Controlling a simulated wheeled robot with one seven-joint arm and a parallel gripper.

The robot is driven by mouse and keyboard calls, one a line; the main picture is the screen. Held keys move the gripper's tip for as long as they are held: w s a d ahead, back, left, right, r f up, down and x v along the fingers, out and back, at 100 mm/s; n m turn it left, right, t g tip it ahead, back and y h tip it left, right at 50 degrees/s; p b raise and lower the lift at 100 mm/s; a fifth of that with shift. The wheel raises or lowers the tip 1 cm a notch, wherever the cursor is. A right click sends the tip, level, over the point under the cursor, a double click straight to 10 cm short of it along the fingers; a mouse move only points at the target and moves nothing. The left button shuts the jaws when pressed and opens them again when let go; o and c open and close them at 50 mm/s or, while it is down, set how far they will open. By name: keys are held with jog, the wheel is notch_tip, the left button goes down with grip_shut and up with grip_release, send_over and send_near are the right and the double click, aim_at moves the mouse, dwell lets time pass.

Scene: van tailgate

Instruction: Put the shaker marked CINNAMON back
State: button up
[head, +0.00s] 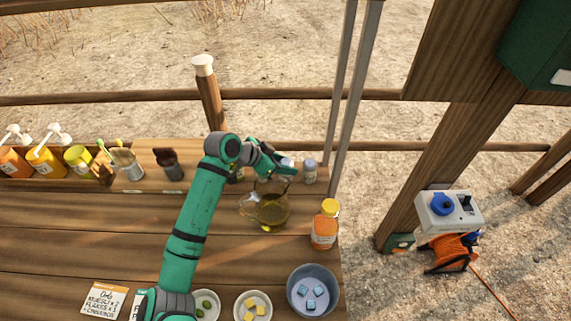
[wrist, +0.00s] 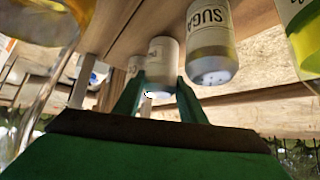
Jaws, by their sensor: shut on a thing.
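My gripper (head: 284,167) is at the back edge of the wooden table. In the wrist view, my gripper's fingers (wrist: 158,95) are closed around a small shaker (wrist: 163,52) with a pale label; the marking is not readable, so I cannot confirm it says CINNAMON. A shaker marked SUGA... (wrist: 211,50) stands just right of it in the wrist view. Another pale shaker (wrist: 135,66) shows partly behind on the left. In the head view, one shaker (head: 309,172) stands right of my gripper, and my arm hides much of the row.
A glass jug (head: 270,212) of dark liquid stands just in front of my gripper. An orange bottle (head: 325,228) with a yellow cap is to the right. A blue-grey bowl (head: 290,289) holds blue cubes. A brush holder (head: 130,168) and sauce bottles (head: 46,160) line the back left.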

jog(key=shift+f, duration=0.1)
jog(key=o, duration=1.2)
jog(key=shift+a+r, duration=0.1)
jog(key=shift+r, duration=0.15)
jog(key=v, duration=1.1)
jog(key=shift+s+a+r, duration=0.2)
jog(key=shift+r, duration=0.05)
